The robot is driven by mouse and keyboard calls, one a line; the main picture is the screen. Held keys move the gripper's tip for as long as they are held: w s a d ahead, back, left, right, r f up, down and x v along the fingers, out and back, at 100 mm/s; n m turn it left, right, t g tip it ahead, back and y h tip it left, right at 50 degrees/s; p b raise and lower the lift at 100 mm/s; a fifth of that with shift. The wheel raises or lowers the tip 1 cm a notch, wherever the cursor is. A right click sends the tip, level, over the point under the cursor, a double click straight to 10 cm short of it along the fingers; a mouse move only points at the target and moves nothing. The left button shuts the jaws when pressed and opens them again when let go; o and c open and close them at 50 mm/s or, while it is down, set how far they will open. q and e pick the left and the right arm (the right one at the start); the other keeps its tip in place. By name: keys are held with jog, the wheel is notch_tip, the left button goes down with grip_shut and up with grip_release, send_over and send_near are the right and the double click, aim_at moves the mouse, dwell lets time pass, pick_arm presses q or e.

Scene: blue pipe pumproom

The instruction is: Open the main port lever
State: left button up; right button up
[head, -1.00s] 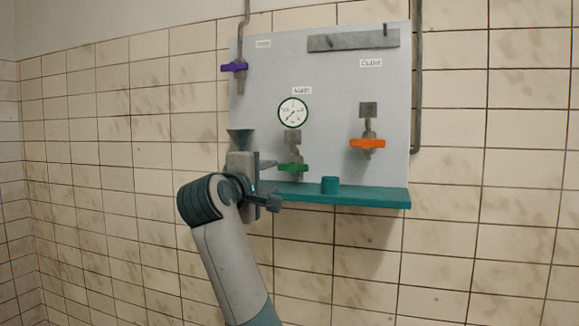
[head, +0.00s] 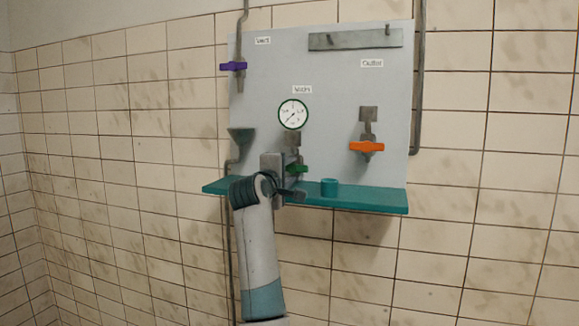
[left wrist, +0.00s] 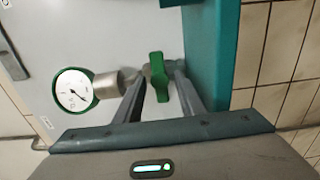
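The green lever (head: 297,168) is on the valve below the round gauge (head: 293,114), under a small label (head: 302,89) that looks like "Main". My left gripper (head: 287,172) is in front of this valve in the head view, and its arm hides part of it. In the left wrist view the green lever (left wrist: 158,77) lies between the two fingers of my left gripper (left wrist: 160,82), with a gap visible on each side. The fingers are open. My right gripper is not in view.
An orange lever (head: 366,147) is to the right, a purple lever (head: 233,66) at upper left.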

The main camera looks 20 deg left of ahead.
pick_arm(q)
jog(key=shift+w, duration=0.1)
jog(key=shift+c, duration=0.6)
grip_shut()
jog(key=shift+f, duration=0.1)
jog(key=shift+m+b, duration=0.7)
jog(key=shift+m, duration=0.7)
jog(key=m+b, duration=0.1)
jog(key=m, duration=0.3)
jog(key=shift+f+b, duration=0.1)
jog(key=shift+b, duration=0.25)
jog(key=m+b, duration=0.1)
jog(key=m, duration=0.4)
jog(key=shift+m, duration=0.3)
jog(key=m+b, duration=0.1)
jog(key=m, duration=0.4)
jog(key=shift+m, duration=0.3)
